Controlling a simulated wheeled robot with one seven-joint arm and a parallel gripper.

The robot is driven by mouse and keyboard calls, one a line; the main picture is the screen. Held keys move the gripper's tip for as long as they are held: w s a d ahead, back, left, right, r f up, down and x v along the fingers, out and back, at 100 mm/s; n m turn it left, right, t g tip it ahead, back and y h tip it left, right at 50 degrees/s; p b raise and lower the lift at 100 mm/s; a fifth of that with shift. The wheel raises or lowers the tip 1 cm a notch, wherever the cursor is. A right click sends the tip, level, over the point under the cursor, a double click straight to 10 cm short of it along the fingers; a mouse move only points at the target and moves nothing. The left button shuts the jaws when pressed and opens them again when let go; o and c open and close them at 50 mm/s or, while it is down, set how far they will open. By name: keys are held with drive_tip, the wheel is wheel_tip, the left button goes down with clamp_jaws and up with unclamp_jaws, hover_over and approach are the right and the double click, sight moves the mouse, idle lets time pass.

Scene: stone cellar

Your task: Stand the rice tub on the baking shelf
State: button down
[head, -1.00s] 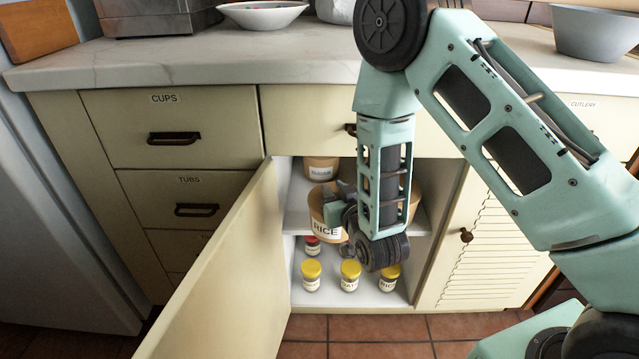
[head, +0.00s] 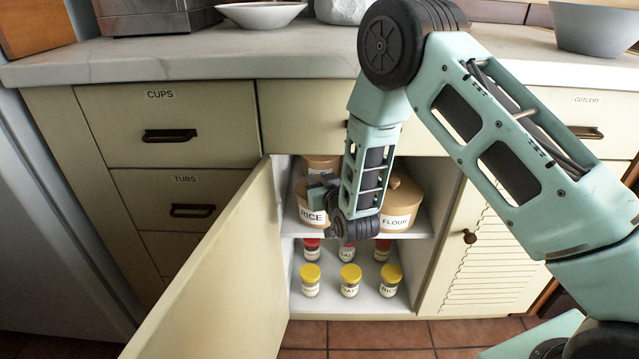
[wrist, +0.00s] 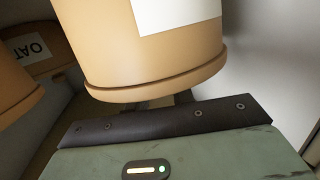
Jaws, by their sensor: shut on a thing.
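The rice tub (head: 312,216) is tan with a white RICE label and stands roughly upright inside the open cupboard, at the left of the upper shelf (head: 418,233). My gripper (head: 325,188) is shut on it, from its right side in the head view. I cannot tell whether its base touches the shelf. In the wrist view the held rice tub (wrist: 150,55) fills the upper middle, its label partly cut off. The fingertips are mostly hidden behind the tub.
A flour tub (head: 398,208) stands right of my gripper. Another tan tub (head: 321,165) is behind. A tub labelled OAT (wrist: 45,50) shows in the wrist view. Several jars (head: 350,278) stand on the lower shelf. The open door (head: 225,270) bounds the left side.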

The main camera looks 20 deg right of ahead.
drive_tip(key=shift+r, duration=0.1)
drive_tip(key=c, duration=1.2)
unclamp_jaws()
